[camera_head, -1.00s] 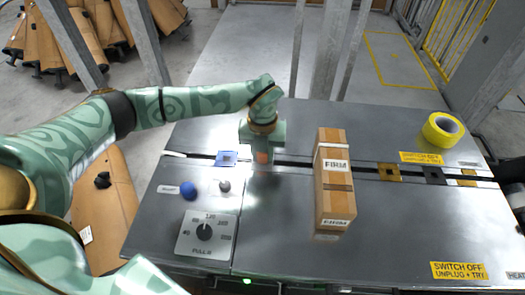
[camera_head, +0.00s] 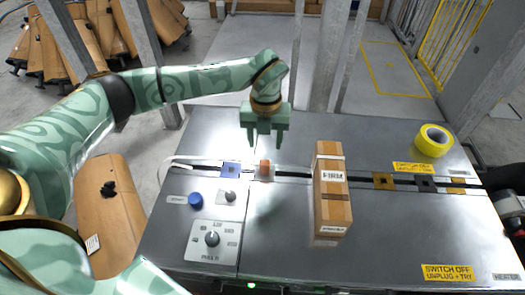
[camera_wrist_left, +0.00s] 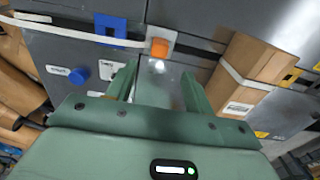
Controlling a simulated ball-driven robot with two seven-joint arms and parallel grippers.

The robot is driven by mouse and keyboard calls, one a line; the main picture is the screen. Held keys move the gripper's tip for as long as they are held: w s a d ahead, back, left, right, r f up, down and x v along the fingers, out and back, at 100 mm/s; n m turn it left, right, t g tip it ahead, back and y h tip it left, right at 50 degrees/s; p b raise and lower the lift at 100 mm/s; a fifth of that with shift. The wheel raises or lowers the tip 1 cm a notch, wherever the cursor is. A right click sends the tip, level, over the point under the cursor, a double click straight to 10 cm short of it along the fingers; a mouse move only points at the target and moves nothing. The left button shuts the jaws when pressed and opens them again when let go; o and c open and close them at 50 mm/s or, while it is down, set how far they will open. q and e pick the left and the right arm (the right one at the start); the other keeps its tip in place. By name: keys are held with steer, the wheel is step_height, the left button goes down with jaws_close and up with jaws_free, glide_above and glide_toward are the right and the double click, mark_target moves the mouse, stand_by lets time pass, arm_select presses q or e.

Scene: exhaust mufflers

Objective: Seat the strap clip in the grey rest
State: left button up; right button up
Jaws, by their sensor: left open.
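The orange strap clip (camera_head: 265,168) stands at a pale grey plate, the likely grey rest (camera_head: 272,175), over the dark slot across the bench. A white strap (camera_head: 188,163) runs to it from the left, past a blue plate. In the left wrist view the clip (camera_wrist_left: 160,47) shows with the pale plate (camera_wrist_left: 169,36) around it; I cannot tell how deep it sits. My left gripper (camera_head: 265,143) is open and empty, above and apart from the clip. Its spread fingers (camera_wrist_left: 158,80) also show in the left wrist view. My right gripper is not in view.
A tall carton (camera_head: 332,200) stands right of the clip. The blue plate (camera_head: 231,170) lies left; tan (camera_head: 383,181) and dark grey (camera_head: 425,180) plates lie right along the slot. A blue button (camera_head: 196,200), knob panel (camera_head: 212,240) and yellow tape roll (camera_head: 433,141) are on the bench.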

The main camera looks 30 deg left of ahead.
arm_select(q)
step_height(320, 180, up, 6)
steer(key=shift+f+p, duration=0.2)
steer(key=shift+p, duration=0.5)
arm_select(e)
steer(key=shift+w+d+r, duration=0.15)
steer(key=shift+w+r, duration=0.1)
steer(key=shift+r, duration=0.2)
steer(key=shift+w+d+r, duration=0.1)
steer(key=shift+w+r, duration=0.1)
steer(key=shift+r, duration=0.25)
